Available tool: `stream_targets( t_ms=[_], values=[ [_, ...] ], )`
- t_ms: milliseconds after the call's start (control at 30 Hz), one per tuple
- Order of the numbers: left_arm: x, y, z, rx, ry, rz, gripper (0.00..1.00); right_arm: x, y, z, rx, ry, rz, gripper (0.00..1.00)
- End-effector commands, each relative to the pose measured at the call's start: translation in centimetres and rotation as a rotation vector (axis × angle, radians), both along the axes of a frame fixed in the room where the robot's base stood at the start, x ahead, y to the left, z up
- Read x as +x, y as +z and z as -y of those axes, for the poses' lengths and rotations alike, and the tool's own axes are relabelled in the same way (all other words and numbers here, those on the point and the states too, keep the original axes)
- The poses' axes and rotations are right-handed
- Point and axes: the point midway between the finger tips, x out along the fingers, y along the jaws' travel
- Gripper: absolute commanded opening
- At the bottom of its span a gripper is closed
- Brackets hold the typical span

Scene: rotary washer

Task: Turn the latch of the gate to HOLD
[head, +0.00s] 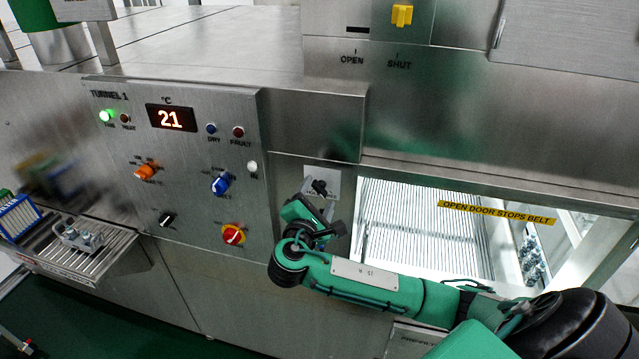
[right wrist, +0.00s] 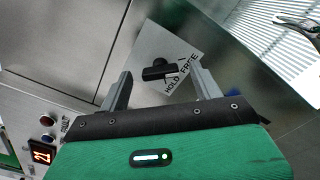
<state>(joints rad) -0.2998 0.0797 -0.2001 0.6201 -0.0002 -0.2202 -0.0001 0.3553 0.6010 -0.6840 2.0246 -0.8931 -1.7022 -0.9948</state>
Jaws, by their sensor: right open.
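The latch is a small black lever with a knob (right wrist: 158,70) on a pale square plate (right wrist: 150,45) marked HOLD and FREE. In the right wrist view the lever lies roughly level across the picture; I cannot tell for sure which word it points to. In the head view the latch (head: 319,187) is on the steel front, left of the bright opening. My right gripper (right wrist: 160,72) is open, its two fingers on either side of the latch in the picture, with nothing held. In the head view the right gripper (head: 322,212) partly covers the plate. My left gripper is out of view.
A control panel (head: 190,190) with several knobs and a display reading 21 is left of the latch. A yellow knob (head: 402,15) marked OPEN and SHUT is above. A yellow strip (head: 497,212) crosses the opening.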

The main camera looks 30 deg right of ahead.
Motion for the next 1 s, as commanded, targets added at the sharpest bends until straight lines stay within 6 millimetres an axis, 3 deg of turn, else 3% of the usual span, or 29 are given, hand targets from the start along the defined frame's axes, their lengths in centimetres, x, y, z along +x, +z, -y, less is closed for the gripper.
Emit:
stream_targets(
  t_ms=[200, 500, 533, 767, 1000],
  values=[
    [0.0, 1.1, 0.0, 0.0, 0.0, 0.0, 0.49, 1.3, 0.1, 1.5, -0.001, -0.001, -0.002, 0.65],
    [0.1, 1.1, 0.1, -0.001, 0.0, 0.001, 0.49, 1.5, -0.1, 1.7, 0.0, 0.001, 0.0, 0.65],
    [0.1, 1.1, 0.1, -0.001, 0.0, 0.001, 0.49, 1.5, -0.1, 1.7, 0.0, 0.001, 0.0, 0.64],
    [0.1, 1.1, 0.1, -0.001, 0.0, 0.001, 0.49, 1.5, -0.1, 1.7, 0.0, 0.001, 0.0, 0.21],
    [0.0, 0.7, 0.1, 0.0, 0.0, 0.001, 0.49, 1.5, -0.2, 1.7, 0.011, 0.0, 0.011, 0.21]
  ],
)
